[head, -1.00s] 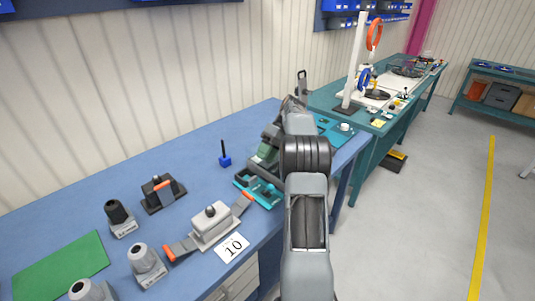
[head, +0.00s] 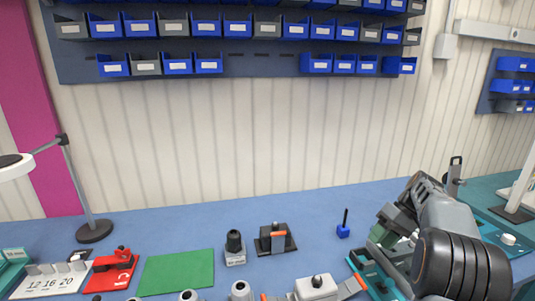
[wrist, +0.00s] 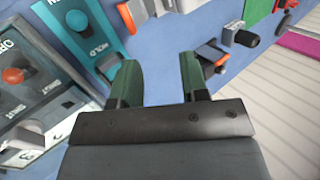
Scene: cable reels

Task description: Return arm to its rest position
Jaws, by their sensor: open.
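My gripper (head: 388,232) is at the right of the head view, above the right part of the blue workbench (head: 300,215). In the wrist view its two green-padded jaws (wrist: 165,75) stand apart with nothing between them. Past the jaws the wrist view shows the blue bench top and part of a teal panel (wrist: 112,45). My arm hides part of the teal fixture (head: 372,280) in the head view.
A lamp (head: 85,200) stands left. Blue bins (head: 175,24) hang on the wall.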

